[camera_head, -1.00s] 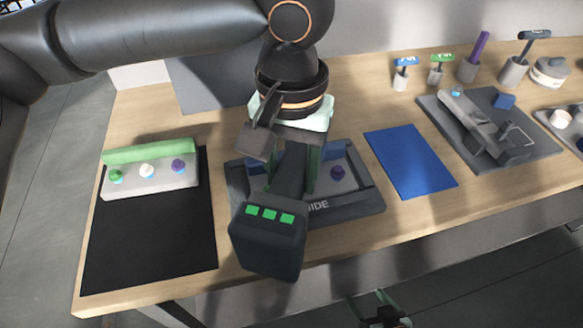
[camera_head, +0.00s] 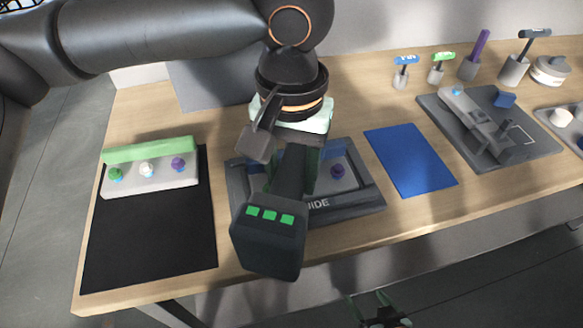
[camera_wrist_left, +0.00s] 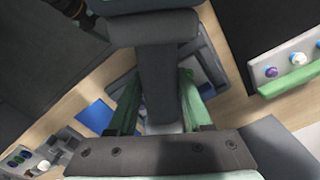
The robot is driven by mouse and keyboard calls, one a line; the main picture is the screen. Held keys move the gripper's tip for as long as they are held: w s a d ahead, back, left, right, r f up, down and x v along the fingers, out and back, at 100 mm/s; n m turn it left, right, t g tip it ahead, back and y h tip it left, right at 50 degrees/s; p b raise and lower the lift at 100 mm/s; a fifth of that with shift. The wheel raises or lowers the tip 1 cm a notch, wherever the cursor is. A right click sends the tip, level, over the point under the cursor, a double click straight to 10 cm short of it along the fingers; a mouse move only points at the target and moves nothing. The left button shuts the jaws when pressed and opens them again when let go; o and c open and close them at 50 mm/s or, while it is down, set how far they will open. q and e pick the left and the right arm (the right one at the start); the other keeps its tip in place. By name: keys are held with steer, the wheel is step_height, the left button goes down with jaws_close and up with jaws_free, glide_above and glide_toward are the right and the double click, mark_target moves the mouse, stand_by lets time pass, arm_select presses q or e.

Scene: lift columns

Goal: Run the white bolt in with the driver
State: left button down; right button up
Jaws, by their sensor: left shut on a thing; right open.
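A dark driver with green lights on its battery end (camera_head: 268,240) is held by its handle in my left gripper (camera_head: 290,170), which is shut on it above the guide tray (camera_head: 345,205). The driver also shows large in the left wrist view (camera_wrist_left: 158,75), between the green fingers. The white bolt (camera_head: 147,169) sits between a green and a purple bolt in the grey block with a green back (camera_head: 150,182). It also shows in the left wrist view (camera_wrist_left: 298,59). The driver's tip is hidden. My right gripper (camera_head: 381,309) is open and empty at the bottom, below the table edge.
The block stands on a black mat (camera_head: 150,245) with a bare front. A blue mat (camera_head: 411,160) lies clear. A grey fixture (camera_head: 490,130) and several upright tools in holders stand at right.

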arm_select(q)
steer(key=shift+f, duration=0.3)
stand_by(0.5)
steer(key=shift+p, duration=0.55)
stand_by(0.6)
